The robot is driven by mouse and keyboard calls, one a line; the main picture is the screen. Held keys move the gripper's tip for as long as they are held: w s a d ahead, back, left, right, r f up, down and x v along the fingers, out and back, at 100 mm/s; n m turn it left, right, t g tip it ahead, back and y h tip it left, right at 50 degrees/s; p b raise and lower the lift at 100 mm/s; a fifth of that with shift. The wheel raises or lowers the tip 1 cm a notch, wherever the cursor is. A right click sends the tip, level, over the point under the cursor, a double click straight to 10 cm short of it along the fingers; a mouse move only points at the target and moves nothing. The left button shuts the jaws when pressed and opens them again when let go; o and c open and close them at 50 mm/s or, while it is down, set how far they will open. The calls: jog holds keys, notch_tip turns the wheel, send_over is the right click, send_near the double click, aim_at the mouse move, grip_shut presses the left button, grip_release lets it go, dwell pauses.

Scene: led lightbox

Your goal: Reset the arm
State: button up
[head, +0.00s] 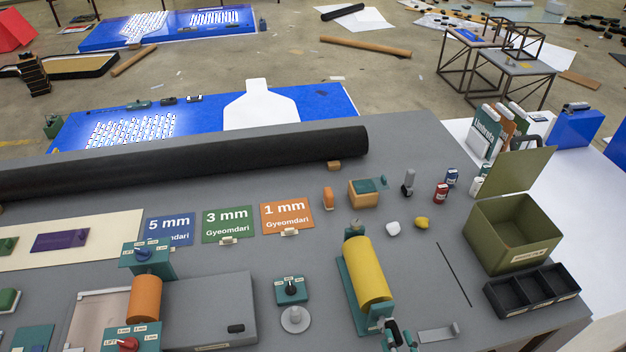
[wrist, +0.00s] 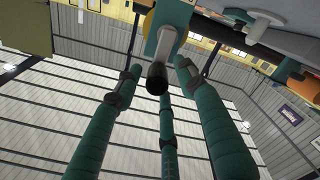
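My gripper (wrist: 159,72) has teal fingers with dark joints that reach up the wrist view. Its fingertips are spread apart, with a visible gap on either side of a black knob (wrist: 157,79). The knob sits on a teal part (wrist: 168,28) at the top of that view, and I see no finger closed on it. In the head view, dark and teal finger-like parts, probably my gripper (head: 397,335), show at the bottom edge beside the yellow roller (head: 367,270) on its teal stand. Most of my arm is out of view.
An open olive box (head: 512,232) and a black divided tray (head: 531,289) stand at the right of the grey table. A long black roll (head: 180,163) lies along the back. A teal switch box (head: 291,289) and an orange roller (head: 145,298) are left of the yellow roller.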

jog(key=shift+w+a, duration=0.25)
jog(key=shift+w, duration=0.8)
jog(key=shift+a, duration=0.25)
jog(key=shift+s+a, duration=0.15)
jog(key=shift+a, duration=0.1)
jog(key=shift+f, duration=0.1)
